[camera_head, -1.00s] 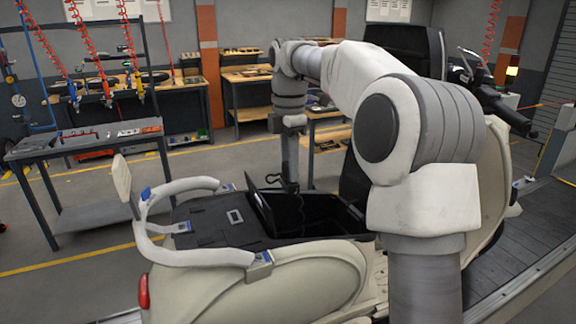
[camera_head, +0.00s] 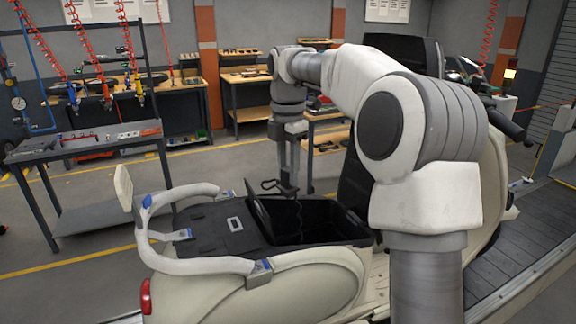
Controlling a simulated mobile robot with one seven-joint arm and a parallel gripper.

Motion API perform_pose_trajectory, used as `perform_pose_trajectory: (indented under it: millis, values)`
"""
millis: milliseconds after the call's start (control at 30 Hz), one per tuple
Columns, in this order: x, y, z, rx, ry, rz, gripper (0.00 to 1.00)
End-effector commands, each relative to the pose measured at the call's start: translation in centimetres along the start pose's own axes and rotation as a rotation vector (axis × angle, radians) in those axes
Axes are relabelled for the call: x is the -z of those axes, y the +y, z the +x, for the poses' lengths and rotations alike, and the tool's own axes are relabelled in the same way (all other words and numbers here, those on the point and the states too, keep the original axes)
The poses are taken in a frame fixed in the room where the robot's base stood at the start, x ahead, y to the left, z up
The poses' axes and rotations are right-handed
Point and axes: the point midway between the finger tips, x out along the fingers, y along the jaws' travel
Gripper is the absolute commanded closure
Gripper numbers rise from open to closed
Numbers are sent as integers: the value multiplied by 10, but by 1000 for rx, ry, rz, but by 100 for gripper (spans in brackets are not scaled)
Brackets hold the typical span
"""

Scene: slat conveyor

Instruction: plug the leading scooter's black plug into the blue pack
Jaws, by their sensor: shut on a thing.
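The cream scooter (camera_head: 310,285) stands with its seat bay open. The inside of the open bay (camera_head: 308,222) is very dark. I cannot make out the blue pack there.
White wrapped grab rails (camera_head: 195,266) with blue tags curve around the scooter's rear. A grey workbench (camera_head: 85,146) stands at left, with tools hanging on red coils. Open floor lies between.

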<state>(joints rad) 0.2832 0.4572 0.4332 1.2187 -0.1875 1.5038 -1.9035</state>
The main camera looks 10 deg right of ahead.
Motion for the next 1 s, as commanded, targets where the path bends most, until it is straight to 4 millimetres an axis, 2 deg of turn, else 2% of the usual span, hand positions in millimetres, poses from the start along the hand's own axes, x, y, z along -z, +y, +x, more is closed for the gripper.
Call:
perform_pose_trajectory:
  millis: [533, 1000]
  values:
    - [0, 0, -4, 0, 2, -654, 100]
    - [-1, 0, 1, -2, 3, -1220, 100]
